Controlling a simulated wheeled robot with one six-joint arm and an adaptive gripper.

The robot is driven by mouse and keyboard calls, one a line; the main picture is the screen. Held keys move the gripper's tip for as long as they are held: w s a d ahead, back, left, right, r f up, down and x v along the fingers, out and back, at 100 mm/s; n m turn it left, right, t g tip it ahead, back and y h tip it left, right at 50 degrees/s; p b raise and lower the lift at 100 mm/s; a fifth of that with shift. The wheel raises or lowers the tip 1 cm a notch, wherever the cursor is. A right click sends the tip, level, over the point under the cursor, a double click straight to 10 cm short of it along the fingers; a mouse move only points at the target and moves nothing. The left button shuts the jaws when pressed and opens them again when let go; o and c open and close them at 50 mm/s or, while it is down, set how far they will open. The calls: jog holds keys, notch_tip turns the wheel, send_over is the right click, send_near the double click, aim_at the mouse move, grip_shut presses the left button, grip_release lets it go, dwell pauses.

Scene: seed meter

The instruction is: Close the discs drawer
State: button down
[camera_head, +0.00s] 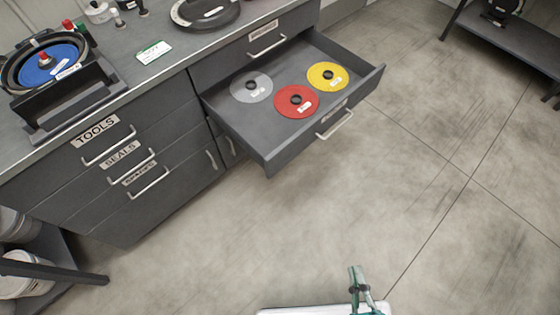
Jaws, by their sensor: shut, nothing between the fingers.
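The discs drawer (240,129) is pulled well out of the grey cabinet in the camera_head view, right of the middle. It holds a grey disc (262,86), a red disc (282,99) and a yellow disc (336,84), lying flat. Its bar handle (335,125) is on the front panel, below a label too small to read. My gripper (355,268) shows at the bottom edge, shut and empty over the floor, well apart from the drawer. Much of my arm is out of view.
Closed drawers labelled TOOLS (97,132), SEALS (119,154) and a third are on the left. The worktop (190,53) holds a blue disc (45,66) in a black holder. The floor (400,190) before the open drawer is clear. A dark table (500,40) stands at upper right.

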jog(key=w+a+f+n+y, duration=0.35)
jog(key=w+n, duration=0.35)
jog(key=n, duration=0.3)
jog(key=w+a+f+n+y, duration=0.2)
jog(key=w+f+n+y, duration=0.15)
jog(key=w+n, duration=0.5)
jog(key=n+g+y, duration=0.4)
jog(key=n, duration=1.3)
send_near(269, 163)
jog(key=x, duration=0.7)
jog(key=shift+w, duration=0.1)
jog(key=shift+w+a, duration=0.1)
jog(key=shift+a, duration=0.05)
